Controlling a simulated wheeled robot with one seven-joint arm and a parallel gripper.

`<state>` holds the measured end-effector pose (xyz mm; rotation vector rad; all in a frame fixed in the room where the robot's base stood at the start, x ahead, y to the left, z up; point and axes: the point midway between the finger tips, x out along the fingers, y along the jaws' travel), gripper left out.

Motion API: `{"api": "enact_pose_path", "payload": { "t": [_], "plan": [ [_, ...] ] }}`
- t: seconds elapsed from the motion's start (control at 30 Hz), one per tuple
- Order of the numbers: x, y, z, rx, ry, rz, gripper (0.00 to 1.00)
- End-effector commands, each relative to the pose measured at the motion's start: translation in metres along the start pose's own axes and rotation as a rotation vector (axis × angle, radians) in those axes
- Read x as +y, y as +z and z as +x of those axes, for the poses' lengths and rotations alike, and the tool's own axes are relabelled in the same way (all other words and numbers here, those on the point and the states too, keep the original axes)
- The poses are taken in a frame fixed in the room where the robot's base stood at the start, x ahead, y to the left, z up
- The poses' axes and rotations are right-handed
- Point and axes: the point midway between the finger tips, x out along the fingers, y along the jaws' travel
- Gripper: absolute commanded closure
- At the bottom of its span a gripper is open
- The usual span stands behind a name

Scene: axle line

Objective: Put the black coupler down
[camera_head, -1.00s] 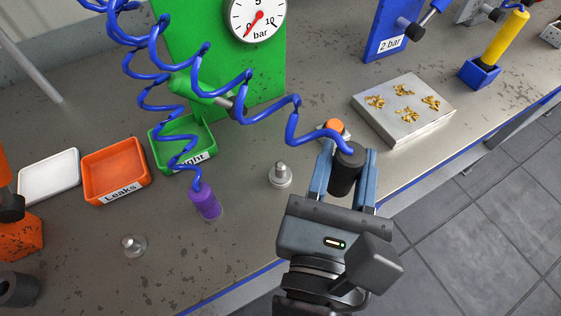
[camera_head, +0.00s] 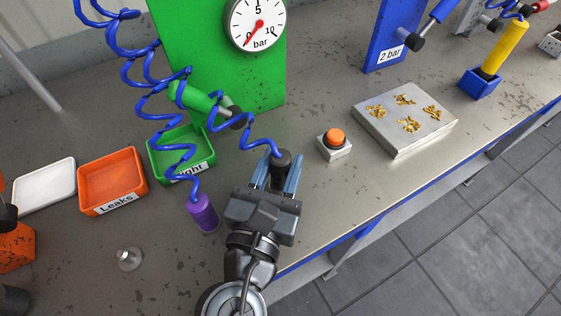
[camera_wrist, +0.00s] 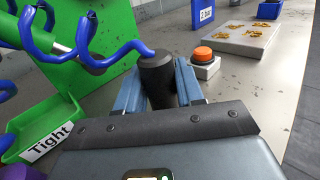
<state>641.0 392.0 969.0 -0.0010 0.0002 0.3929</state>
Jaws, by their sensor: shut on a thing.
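The black coupler (camera_head: 281,160) is on the end of a blue coiled hose (camera_head: 237,130). My gripper (camera_head: 277,175) is shut on it, with one blue-grey finger on each side. In the wrist view the coupler (camera_wrist: 156,78) stands upright between the fingers, with the hose leaving its top to the left. Its lower end is hidden behind the gripper, so I cannot tell whether it touches the bench.
A purple coupler (camera_head: 203,213) stands left of my gripper. An orange button (camera_head: 334,138) is to the right. Green (camera_head: 207,163) and orange (camera_head: 113,181) trays lie left. A metal plate (camera_head: 401,140) with brass pieces lies right. The bench front right of my gripper is clear.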

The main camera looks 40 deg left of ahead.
Motion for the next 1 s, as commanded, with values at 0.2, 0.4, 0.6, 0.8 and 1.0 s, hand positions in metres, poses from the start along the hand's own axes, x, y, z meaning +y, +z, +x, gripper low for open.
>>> {"api": "enact_pose_path", "payload": {
  "t": [0.2, 0.4, 0.6, 0.8, 1.0],
  "plan": [
    [0.0, 0.0, 0.0, -0.001, 0.0, 0.001, 0.97],
    [0.0, -0.005, 0.0, -0.001, 0.001, 0.001, 0.97],
    [-0.001, -0.013, 0.0, 0.003, -0.001, 0.0, 1.0],
    [-0.001, -0.018, -0.001, 0.01, -0.001, -0.002, 0.6],
    [-0.001, -0.016, 0.0, 0.006, 0.0, -0.001, 0.41]
  ]
}}
